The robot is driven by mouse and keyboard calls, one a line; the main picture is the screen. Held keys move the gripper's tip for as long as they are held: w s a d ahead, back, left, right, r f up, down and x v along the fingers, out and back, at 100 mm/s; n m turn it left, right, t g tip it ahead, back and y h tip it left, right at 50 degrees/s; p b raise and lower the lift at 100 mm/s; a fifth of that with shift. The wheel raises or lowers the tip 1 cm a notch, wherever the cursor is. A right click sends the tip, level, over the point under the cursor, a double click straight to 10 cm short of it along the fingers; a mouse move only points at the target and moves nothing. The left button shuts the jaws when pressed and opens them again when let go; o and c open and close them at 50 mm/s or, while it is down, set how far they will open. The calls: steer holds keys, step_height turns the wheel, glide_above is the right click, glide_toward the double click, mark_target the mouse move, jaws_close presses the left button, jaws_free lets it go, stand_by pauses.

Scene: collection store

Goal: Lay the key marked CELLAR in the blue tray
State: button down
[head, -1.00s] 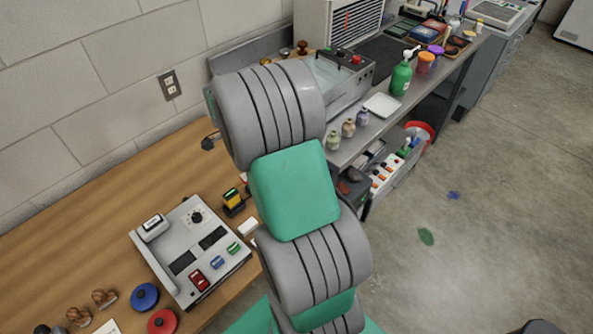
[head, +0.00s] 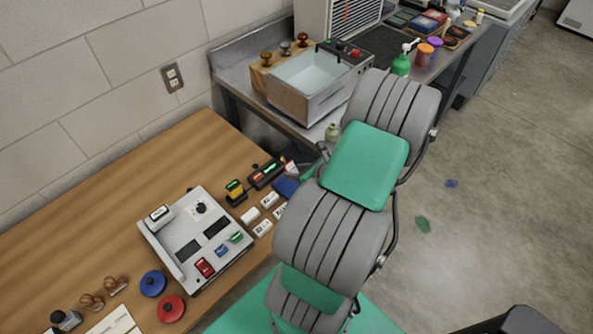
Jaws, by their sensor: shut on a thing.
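My gripper is not in the head view; only my grey and green arm links show, rising through the middle right. No key that I can read as CELLAR is visible. Several small white labelled pieces (head: 263,228) lie on the wooden table by the grey device, their print too small to read. A flat blue thing (head: 286,187) lies at the table's right edge, partly hidden by my arm; I cannot tell whether it is the blue tray.
A grey device (head: 182,251) with switches stands on the wooden table (head: 100,215). Blue (head: 152,283) and red (head: 170,308) round pieces lie in front of it. A metal bench behind carries a water basin (head: 312,78) and a green bottle (head: 401,65). Open floor lies right.

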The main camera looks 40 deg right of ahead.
step_height(320, 180, down, 4)
steer(key=b, duration=0.4)
steer(key=shift+f, duration=0.25)
steer(key=shift+f+b, duration=0.45)
steer(key=shift+f, duration=0.8)
steer(key=c, duration=0.9)
jaws_free()
steer(key=shift+c, duration=0.2)
steer(key=v, duration=0.7)
steer(key=shift+s+r, duration=0.25)
